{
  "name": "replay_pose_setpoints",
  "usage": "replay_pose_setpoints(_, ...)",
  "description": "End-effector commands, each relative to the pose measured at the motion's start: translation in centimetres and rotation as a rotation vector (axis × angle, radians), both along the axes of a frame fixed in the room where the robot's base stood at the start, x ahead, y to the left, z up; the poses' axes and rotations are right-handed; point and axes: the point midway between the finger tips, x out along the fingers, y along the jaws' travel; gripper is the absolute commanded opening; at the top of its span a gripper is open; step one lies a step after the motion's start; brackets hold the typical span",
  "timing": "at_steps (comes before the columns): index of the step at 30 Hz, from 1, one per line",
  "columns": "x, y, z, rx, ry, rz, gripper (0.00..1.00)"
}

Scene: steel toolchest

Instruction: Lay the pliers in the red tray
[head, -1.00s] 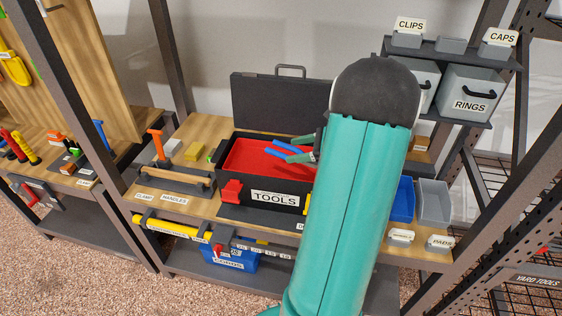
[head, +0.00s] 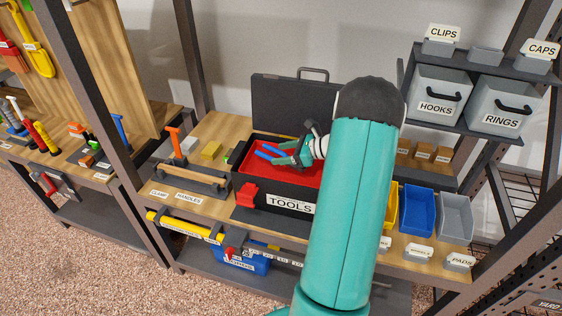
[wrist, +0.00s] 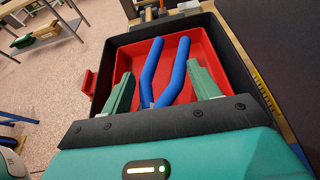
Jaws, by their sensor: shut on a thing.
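The pliers have blue handles (head: 268,151) and show over the red tray in the head view. In the wrist view the blue handles (wrist: 176,75) point away from me, and the pliers' head is hidden behind my gripper's body. My gripper (head: 292,152) is shut on the pliers, with its green fingers (wrist: 160,92) on either side of them. The red tray (head: 308,175) is inside the black toolbox labelled TOOLS (head: 280,198), and it also shows in the wrist view (wrist: 120,62). I cannot tell whether the pliers touch the tray floor.
The toolbox's dark lid (head: 285,105) stands open behind the tray. A wood-handled tote (head: 190,178) is to the left, near an orange-handled tool (head: 175,142). Blue and grey bins (head: 418,212) stand to the right. Grey bins (head: 440,92) hang above.

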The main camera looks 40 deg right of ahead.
Motion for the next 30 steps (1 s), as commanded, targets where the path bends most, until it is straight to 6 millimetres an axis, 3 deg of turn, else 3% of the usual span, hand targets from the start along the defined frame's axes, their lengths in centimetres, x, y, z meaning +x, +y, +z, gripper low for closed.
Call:
replay_pose_setpoints(7,1.6,-0.1,-1.8,0.001,-0.002,0.001,0.31)
replay_pose_setpoints(12,1.4,-0.2,-4.3,0.001,-0.001,-0.002,0.31)
replay_pose_setpoints(18,1.4,-0.2,-4.6,-0.002,0.0,-0.001,0.31)
replay_pose_setpoints(19,1.4,-0.2,-4.6,-0.002,0.001,-0.002,0.63)
replay_pose_setpoints(22,1.4,-0.1,-4.6,-0.002,0.001,-0.002,0.82)
replay_pose_setpoints(30,1.4,-0.2,-4.5,-0.001,-0.001,-0.001,0.85)
